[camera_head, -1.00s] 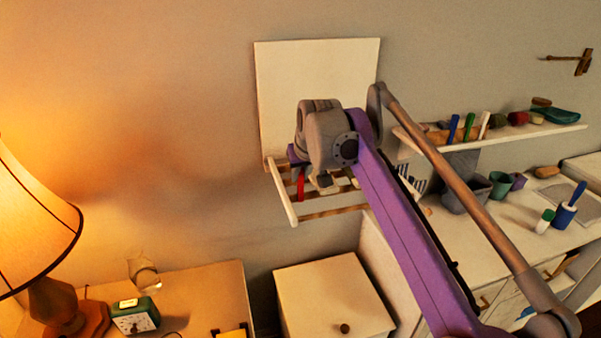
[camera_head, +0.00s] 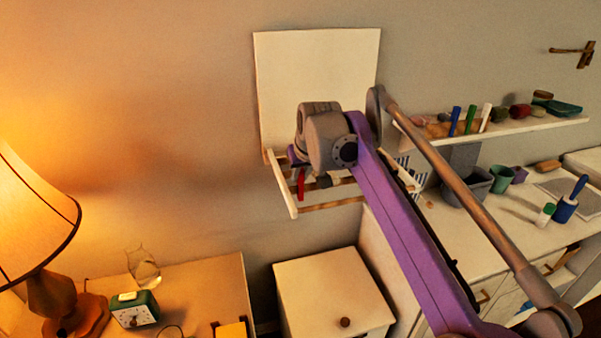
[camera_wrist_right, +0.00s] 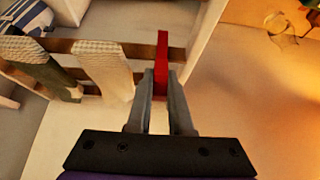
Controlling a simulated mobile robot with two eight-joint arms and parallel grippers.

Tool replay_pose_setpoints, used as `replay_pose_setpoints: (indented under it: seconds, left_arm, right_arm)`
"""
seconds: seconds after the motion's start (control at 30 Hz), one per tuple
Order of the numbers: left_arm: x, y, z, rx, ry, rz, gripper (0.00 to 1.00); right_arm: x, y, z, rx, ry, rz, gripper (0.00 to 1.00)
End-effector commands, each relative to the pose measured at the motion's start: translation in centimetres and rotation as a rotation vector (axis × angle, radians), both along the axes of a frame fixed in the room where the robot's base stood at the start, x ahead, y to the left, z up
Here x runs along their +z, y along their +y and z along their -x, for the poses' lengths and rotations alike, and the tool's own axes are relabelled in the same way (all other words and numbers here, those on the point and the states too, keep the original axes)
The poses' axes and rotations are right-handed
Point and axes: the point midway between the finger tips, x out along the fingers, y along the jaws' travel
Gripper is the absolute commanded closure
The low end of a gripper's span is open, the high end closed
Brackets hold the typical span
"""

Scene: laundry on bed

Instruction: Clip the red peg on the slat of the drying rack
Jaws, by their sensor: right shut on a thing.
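The red peg (camera_head: 301,184) is held by my right gripper at the drying rack (camera_head: 285,190), near its left side. In the right wrist view the red peg (camera_wrist_right: 161,58) stands up between the fingertips of my right gripper (camera_wrist_right: 160,92), which is shut on it. A brown slat (camera_wrist_right: 142,53) of the rack runs across at the peg. I cannot tell whether the peg's jaws are around the slat or only in front of it. My right arm hides part of the rack in the head view. My left gripper is not in view.
A white board (camera_head: 318,75) rises behind the rack. A white cabinet (camera_head: 332,290) stands below. A wall shelf (camera_head: 530,125) with small items is at right.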

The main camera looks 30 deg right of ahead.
Motion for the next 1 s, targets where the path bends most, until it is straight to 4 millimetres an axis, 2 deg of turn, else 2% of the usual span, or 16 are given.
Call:
replay_pose_setpoints:
  seconds: [0.3,0.33,0.5,0.83,1.0]
  left_arm:
    - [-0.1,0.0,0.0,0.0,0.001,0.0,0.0]
    - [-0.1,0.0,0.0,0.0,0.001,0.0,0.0]
    - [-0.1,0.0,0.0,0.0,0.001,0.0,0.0]
    - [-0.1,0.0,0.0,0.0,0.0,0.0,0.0]
    - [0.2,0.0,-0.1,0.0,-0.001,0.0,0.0]
  right_arm:
    - [-0.1,0.0,0.0,0.0,0.0,0.0,1.0]
    - [-0.1,0.0,0.0,0.0,0.0,0.0,0.76]
    - [-0.1,0.0,0.0,0.0,0.0,0.0,0.46]
    - [0.1,0.0,0.1,0.0,0.0,0.0,0.46]
    - [2.0,0.3,1.2,-0.001,-0.001,0.0,0.46]
